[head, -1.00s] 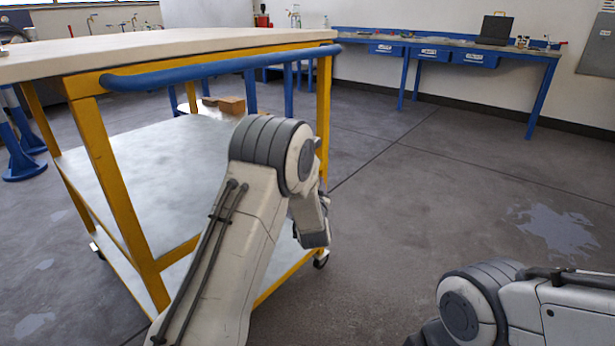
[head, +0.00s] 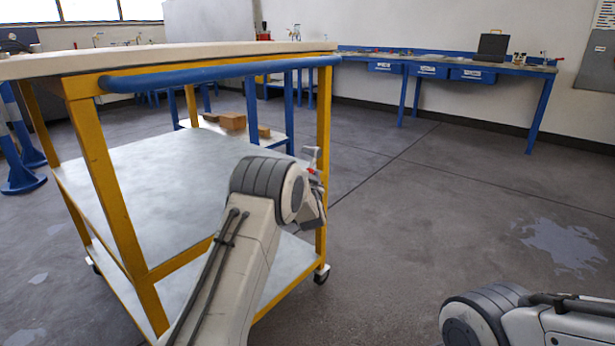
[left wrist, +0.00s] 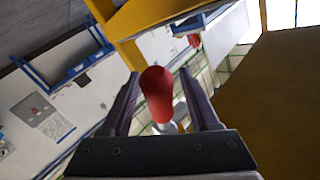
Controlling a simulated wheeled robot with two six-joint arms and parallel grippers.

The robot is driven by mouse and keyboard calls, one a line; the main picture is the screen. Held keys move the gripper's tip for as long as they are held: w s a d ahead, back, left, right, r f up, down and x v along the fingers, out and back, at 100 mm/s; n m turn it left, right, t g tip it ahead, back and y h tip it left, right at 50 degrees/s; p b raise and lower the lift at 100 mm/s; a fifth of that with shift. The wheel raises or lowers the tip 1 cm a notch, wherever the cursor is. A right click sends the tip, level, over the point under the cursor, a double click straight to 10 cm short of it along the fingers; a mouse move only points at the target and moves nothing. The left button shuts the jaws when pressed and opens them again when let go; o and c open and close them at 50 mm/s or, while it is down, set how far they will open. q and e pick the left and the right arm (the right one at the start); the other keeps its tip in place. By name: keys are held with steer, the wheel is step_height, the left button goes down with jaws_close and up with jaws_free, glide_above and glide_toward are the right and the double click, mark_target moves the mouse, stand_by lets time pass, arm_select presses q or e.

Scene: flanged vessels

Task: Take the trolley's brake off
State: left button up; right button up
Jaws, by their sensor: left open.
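The trolley (head: 104,180) has a yellow frame, a pale top, grey lower shelves and a blue push bar (head: 220,73). It stands at the left of the head view, with a caster (head: 321,274) at its near right corner. My left gripper (left wrist: 160,74) is open. A red rounded knob (left wrist: 156,92) on a pale stem lies between its two fingers in the left wrist view, with gaps visible on both sides. In the head view, a small red spot (head: 312,170) shows at my left gripper, beside the trolley's right post. My right gripper is out of frame.
A blue workbench (head: 430,72) with drawers and tools stands along the back wall. A low shelf with several brown blocks (head: 232,121) is behind the trolley. Blue legs (head: 20,178) stand at the far left. The floor right of the trolley is clear.

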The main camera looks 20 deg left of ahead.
arm_select(q)
jaws_close()
stand_by(1.4)
